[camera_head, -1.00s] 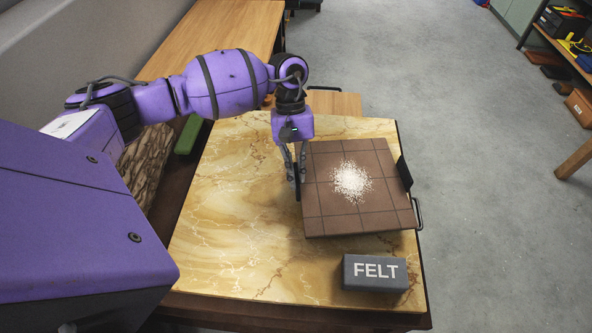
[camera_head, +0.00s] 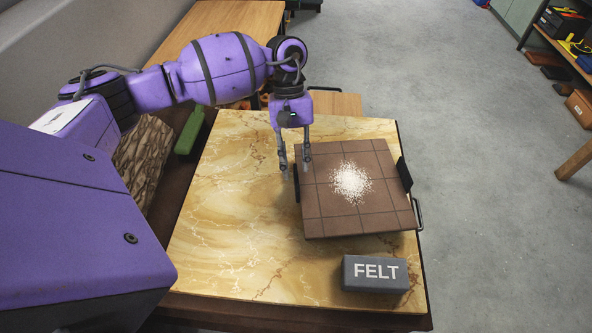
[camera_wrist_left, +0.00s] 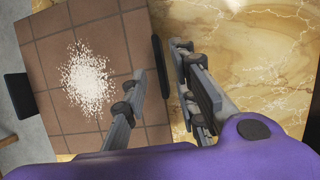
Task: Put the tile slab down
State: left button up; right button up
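The brown tile slab (camera_head: 325,205), with a grid of grooves and a pile of white grains (camera_head: 350,182) on it, is over the right half of the marble-patterned tabletop (camera_head: 225,240). It looks level; its underside is hidden, so I cannot see what it rests on. It has a dark handle on its left edge (camera_wrist_left: 161,82) and another on its right edge (camera_head: 404,173). My left gripper (camera_head: 294,166) is open above the left handle. In the left wrist view its fingers (camera_wrist_left: 165,88) stand apart on either side of that handle. My right gripper is out of view.
A grey block marked FELT (camera_head: 374,273) lies at the front right of the tabletop. The tabletop left of the slab is clear. A green object (camera_head: 190,130) and a rough brown piece (camera_head: 143,155) lie beyond its left edge.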

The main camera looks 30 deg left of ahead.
pick_arm(q)
jog(key=v, duration=0.9)
jog(key=shift+b, duration=0.45)
